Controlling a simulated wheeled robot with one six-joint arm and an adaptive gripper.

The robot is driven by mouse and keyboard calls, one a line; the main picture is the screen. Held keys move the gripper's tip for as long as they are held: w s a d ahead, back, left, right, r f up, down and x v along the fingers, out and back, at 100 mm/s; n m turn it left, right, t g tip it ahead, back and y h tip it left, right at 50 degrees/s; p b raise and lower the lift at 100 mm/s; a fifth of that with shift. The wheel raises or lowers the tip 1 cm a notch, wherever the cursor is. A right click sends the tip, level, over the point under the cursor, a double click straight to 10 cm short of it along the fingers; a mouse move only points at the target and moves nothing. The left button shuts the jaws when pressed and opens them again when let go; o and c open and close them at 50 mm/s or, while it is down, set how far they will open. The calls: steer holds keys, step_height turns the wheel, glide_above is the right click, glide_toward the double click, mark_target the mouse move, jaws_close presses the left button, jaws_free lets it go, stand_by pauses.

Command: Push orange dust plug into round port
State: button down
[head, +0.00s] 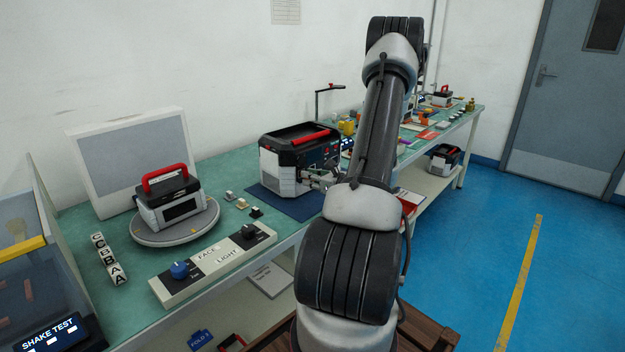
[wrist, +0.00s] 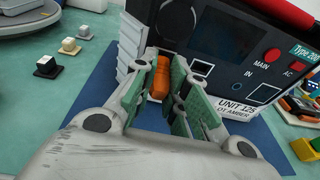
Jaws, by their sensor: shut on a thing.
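The orange dust plug (wrist: 160,80) is between the fingers of my gripper (wrist: 167,72), which is shut on it. The gripper is at the dark front panel of the white-and-black unit (wrist: 235,55). In the head view my gripper (head: 318,181) is at the front of the same unit (head: 284,163), which stands on a blue mat (head: 268,203). A dark round feature (wrist: 175,22) shows on the panel above the fingers; I cannot tell whether it is the round port. The plug's front end is hidden, so I cannot tell whether it touches a port.
The panel has a square socket (wrist: 203,67) and a red MAIN button (wrist: 272,55) to the right. Small keycap-like blocks (wrist: 70,46) stand left of the mat. A smaller unit (head: 170,205) sits on a round turntable, with a control box (head: 213,263) in front.

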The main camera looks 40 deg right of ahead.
steer(key=shift+w, duration=0.15)
steer(key=c, duration=1.3)
jaws_free()
steer(key=shift+c, duration=0.2)
steer(key=s+r, duration=0.2)
steer(key=s, duration=0.9)
steer(key=shift+s+r, duration=0.2)
steer(key=shift+s, duration=0.15)
steer(key=shift+d, duration=0.1)
